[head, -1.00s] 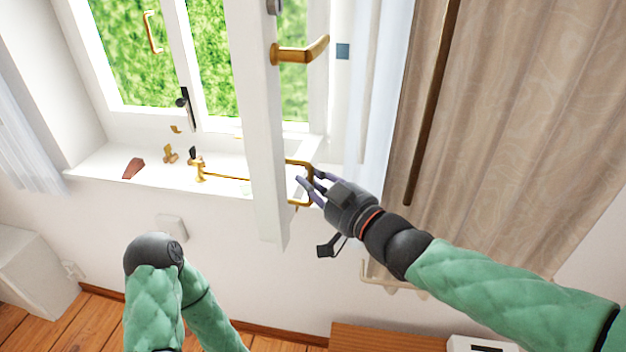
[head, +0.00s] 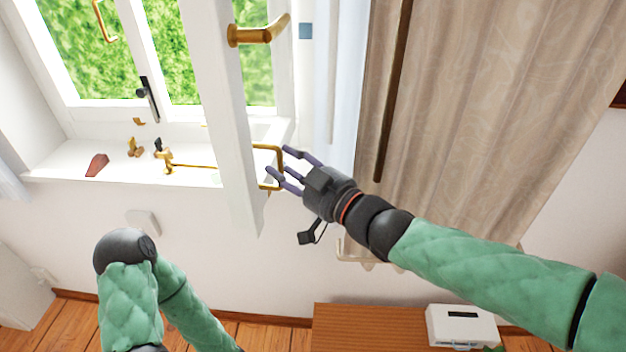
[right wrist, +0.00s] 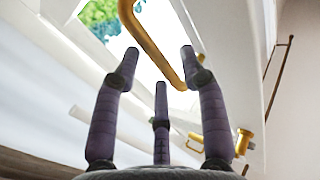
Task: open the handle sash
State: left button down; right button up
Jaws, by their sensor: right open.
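The white handle sash (head: 222,120) stands swung into the room, edge-on in the head view. It carries a brass lever handle (head: 258,31) high up and a brass pull handle (head: 279,154) lower on its right side. My right gripper (head: 278,162) is open beside the pull handle, its fingers spread and pointing left at it. In the right wrist view a brass bar (right wrist: 150,45) passes between and beyond the open fingertips (right wrist: 159,66); I cannot tell whether they touch it. My left arm shows at lower left, but its gripper is out of view.
The white sill (head: 60,162) holds a red-brown wedge (head: 97,165), small brass pieces and a brass stay (head: 190,167). A beige curtain (head: 450,110) with a dark rod (head: 393,90) hangs on the right. A wooden cabinet top (head: 370,325) with a white box (head: 462,325) stands below.

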jog(key=v, duration=1)
jog(key=shift+s+d, duration=0.1)
jog(key=shift+s, duration=0.05)
